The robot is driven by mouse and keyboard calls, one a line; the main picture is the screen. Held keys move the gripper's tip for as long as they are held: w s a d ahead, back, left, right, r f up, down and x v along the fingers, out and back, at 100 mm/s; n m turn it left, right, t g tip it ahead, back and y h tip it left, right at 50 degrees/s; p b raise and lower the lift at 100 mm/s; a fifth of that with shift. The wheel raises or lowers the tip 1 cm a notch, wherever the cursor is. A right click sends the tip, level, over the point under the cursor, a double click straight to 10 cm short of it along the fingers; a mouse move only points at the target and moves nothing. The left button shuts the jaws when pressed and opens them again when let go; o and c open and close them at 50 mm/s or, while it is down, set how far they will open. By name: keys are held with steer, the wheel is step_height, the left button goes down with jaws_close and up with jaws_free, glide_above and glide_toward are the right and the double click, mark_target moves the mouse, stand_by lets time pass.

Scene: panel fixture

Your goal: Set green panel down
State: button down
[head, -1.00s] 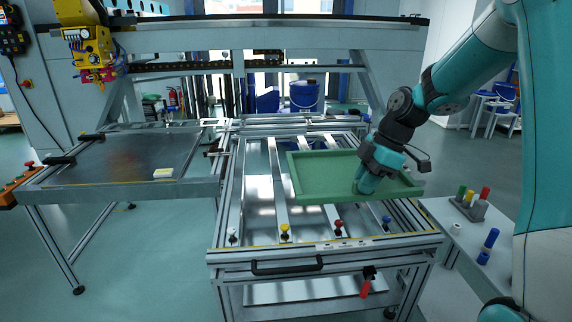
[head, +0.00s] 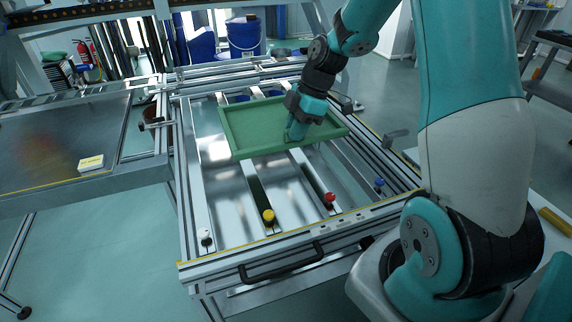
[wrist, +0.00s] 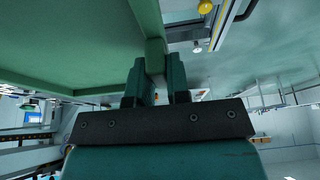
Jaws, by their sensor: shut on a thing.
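The green panel (head: 258,127) is a shallow tray-like frame with a raised rim. In the head view it is over the back half of the slatted metal fixture (head: 213,190). I cannot tell whether it touches the slats. My gripper (head: 296,135) is at the panel's near right part, hiding some of its rim. In the wrist view the two fingers of my gripper (wrist: 156,75) are closed on the rim of the green panel (wrist: 60,40), which fills the upper left.
Coloured knobs stand along the fixture's front: white (head: 206,237), yellow (head: 268,216), red (head: 329,198) and blue (head: 379,183). A black handle (head: 280,264) is on the front face. A side table (head: 60,150) at the left bears a small white-yellow box (head: 91,163).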

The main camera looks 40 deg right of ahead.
mark_target(311, 136)
step_height(311, 136, down, 14)
steer(key=b, duration=0.1)
steer(key=c, duration=1.1)
jaws_free()
steer(key=shift+s+d, duration=0.1)
steer(key=shift+r, duration=0.1)
steer(key=v, duration=1.2)
steer(key=shift+a+p, duration=0.25)
steer(key=shift+p, duration=0.1)
steer(key=s+a+r+m, duration=0.25)
steer(key=a+r, duration=0.25)
steer(key=a, duration=0.4)
steer(key=s+a+r+m, duration=0.1)
steer(key=s+a+r, duration=0.35)
steer(key=a, duration=0.45)
steer(key=s+a+r+m, duration=0.1)
steer(key=s+a, duration=0.1)
steer(key=s, duration=0.2)
steer(key=s+a+r+m, duration=0.2)
steer(key=s+a, duration=0.1)
steer(key=s, duration=0.2)
steer(key=s+a+r+m+g, duration=0.1)
steer(key=s+a, duration=0.2)
steer(key=s, duration=0.2)
steer(key=shift+a+r, duration=0.2)
steer(key=shift+r, duration=0.1)
